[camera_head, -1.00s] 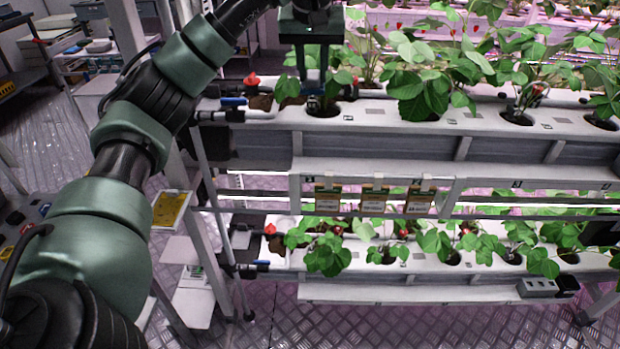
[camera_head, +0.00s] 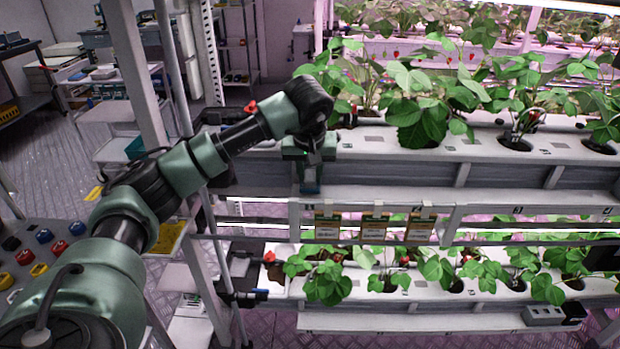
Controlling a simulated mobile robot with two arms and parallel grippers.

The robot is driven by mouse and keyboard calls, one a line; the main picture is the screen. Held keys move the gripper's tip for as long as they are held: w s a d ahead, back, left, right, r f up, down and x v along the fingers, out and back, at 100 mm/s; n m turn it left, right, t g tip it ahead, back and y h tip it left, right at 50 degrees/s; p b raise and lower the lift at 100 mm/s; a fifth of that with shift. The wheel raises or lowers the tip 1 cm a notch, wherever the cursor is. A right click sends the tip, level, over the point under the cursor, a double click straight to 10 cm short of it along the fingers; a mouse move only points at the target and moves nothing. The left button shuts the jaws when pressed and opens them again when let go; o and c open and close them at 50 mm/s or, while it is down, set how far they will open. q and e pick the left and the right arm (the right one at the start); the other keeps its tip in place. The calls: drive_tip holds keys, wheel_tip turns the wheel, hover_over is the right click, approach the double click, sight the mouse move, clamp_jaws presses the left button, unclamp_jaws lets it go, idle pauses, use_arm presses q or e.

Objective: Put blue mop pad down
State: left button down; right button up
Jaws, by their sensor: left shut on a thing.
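My left gripper (camera_head: 310,182) hangs pointing down in front of the left end of the upper berry rack (camera_head: 400,150). Its jaws are shut on a small dark blue piece (camera_head: 311,188), which I take as the blue mop pad. Only a little of it shows between the fingers, so its full shape is hidden. It hangs in the air before the rack's grey side. My right gripper is not in view.
A lower rack (camera_head: 420,322) with strawberry plants runs below. Yellow-brown labels (camera_head: 327,228) hang between the racks, right of the gripper. A panel with coloured buttons (camera_head: 45,236) lies at the left. Metal posts stand left of the racks. Textured floor shows beneath.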

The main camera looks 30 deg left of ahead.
use_arm(q)
drive_tip(key=shift+f, duration=0.9)
drive_tip(key=shift+f, duration=0.15)
drive_tip(key=c, duration=1.1)
unclamp_jaws()
drive_tip(key=shift+c, duration=0.2)
drive_tip(key=shift+r, duration=0.2)
drive_tip(key=v, duration=1.2)
